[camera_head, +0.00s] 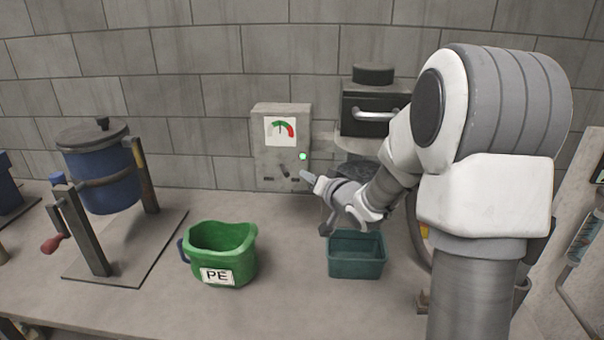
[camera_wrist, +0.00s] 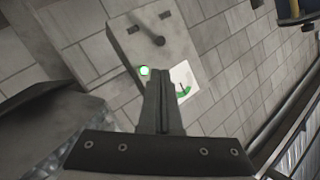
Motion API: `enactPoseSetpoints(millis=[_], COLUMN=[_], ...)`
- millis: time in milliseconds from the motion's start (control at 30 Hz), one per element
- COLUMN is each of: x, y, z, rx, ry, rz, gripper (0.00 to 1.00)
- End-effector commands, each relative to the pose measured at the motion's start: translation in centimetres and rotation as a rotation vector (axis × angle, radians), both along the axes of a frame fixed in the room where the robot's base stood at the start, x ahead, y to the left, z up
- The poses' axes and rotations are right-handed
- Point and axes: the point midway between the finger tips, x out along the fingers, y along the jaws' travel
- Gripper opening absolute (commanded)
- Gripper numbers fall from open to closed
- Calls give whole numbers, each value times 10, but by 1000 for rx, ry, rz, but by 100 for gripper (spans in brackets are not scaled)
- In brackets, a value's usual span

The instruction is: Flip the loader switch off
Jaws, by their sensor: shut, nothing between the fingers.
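In the wrist view the shut fingers (camera_wrist: 160,75) point at the box face (camera_wrist: 180,45), near the lamp (camera_wrist: 144,71). The switch lever (camera_wrist: 157,40) shows beyond the fingertips, apart from them in the picture. Contact cannot be told.
A green PE bucket (camera_head: 225,250) and a teal bin (camera_head: 356,256) stand on the bench below. A blue drum with a crank (camera_head: 102,175) stands at left. A dark box with a handle (camera_head: 372,112) is right of the loader, behind my arm.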

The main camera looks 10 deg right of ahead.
Motion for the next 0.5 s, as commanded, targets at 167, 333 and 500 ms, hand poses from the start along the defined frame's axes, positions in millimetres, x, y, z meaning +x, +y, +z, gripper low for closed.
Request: enactPoseSetpoints(millis=[167,333,500], x=[29,57,76], y=[8,15,19], z=[-7,-13,-17], rx=[0,1,1], ry=[1,1,1], rz=[3,2,1], gripper=[0,0,0])
